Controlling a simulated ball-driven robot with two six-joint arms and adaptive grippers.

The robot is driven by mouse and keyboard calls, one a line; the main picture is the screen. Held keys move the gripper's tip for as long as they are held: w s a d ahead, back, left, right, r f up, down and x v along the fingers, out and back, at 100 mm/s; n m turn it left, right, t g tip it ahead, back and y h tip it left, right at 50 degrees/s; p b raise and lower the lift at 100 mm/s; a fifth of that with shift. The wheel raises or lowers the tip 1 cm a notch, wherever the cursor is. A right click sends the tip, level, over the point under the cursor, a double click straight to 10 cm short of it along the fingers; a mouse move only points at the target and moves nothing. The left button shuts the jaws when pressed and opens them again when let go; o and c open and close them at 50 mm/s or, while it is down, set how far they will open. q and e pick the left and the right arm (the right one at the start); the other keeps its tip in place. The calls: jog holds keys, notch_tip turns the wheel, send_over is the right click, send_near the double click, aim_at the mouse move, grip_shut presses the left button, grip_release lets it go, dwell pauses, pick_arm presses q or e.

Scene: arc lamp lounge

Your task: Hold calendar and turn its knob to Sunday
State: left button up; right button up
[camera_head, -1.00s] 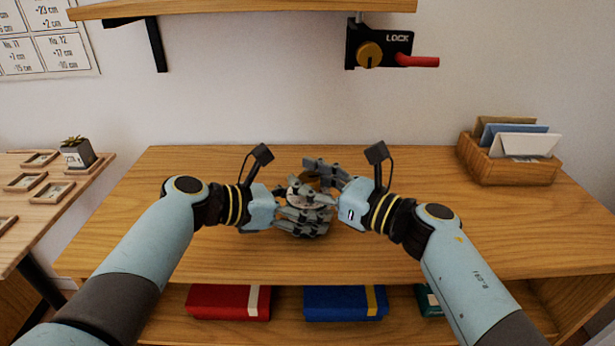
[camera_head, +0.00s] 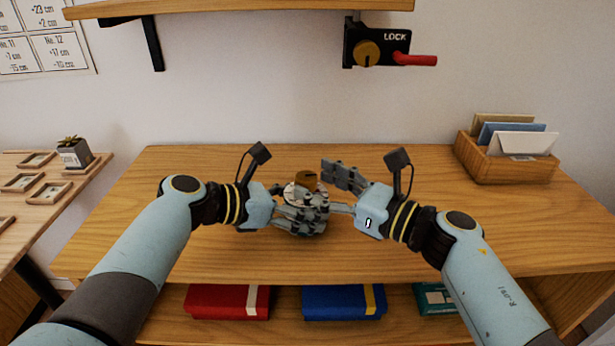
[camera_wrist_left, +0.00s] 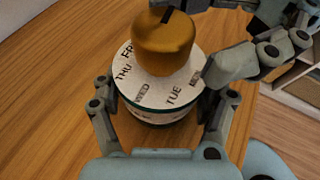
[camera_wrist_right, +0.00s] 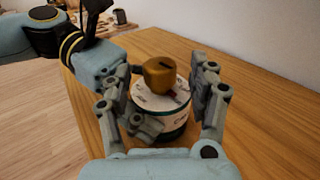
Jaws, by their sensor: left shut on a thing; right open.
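The calendar is a round drum with a white top ring of day names and a dark green rim; its white top (camera_head: 292,193) shows between my grippers on the desk. In the left wrist view its ring (camera_wrist_left: 150,92) shows THU, WED and TUE, with other names partly hidden. The knob (camera_head: 306,180) is golden brown with a dark line on top; it also shows in the right wrist view (camera_wrist_right: 160,74). My left gripper (camera_head: 302,214) is shut around the calendar's body. My right gripper (camera_head: 338,190) is open, its fingers apart on either side of the knob, seemingly not touching it.
The wooden desk (camera_head: 220,255) is clear around the calendar. A letter holder (camera_head: 510,165) stands at the back right. A red box (camera_head: 227,301) and a blue box (camera_head: 343,302) lie on the shelf below. A lock panel (camera_head: 380,45) hangs on the wall above.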

jog(key=v, duration=0.9)
pick_arm(q)
jog(key=o, duration=1.6)
